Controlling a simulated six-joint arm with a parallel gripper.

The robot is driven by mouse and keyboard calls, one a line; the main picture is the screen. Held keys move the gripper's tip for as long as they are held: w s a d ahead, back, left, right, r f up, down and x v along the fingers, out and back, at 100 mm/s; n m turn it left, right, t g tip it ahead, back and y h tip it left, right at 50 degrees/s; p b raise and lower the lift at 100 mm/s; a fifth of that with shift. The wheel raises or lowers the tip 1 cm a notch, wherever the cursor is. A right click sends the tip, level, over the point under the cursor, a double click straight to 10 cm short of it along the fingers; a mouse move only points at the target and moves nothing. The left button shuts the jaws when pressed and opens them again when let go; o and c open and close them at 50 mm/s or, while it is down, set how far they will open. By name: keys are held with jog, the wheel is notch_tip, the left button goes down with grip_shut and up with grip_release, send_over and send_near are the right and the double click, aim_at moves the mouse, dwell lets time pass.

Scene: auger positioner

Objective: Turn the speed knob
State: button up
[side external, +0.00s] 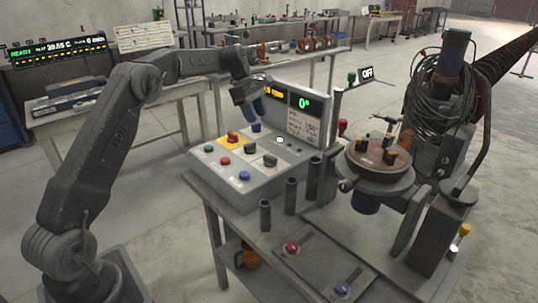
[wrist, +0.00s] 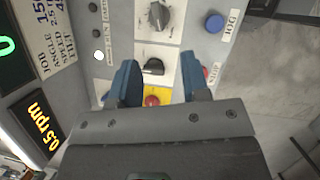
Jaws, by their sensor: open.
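Two dark knobs sit on the control box (side external: 215,186). The nearer-to-middle knob (side external: 250,148) is the black one (wrist: 153,66) seen between my fingers in the wrist view; the other knob (side external: 270,160) is larger and rounder in the wrist view (wrist: 158,16). Their labels are too small to read, so I cannot tell which sets speed. My gripper (side external: 257,127) is open above the panel, its blue fingers (wrist: 158,82) on either side of the black knob in the picture, with nothing held. Contact cannot be told. The orange display (wrist: 42,122) reads 0.5 rpm.
A red button on a yellow plate (side external: 232,138) lies beside the knobs. A blue button (side external: 244,175), red button (side external: 225,160) and green button (side external: 208,149) line the front. The upright display panel (side external: 304,110) stands behind. The positioner (side external: 380,160) is at right.

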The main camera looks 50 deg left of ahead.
aim_at(270, 156)
jog(key=shift+n, duration=0.3)
jog(key=x, duration=1)
jog(key=a+x, duration=0.1)
jog(key=x, duration=0.3)
jog(key=shift+w+f, duration=0.2)
jog(key=shift+f, duration=0.4)
grip_shut()
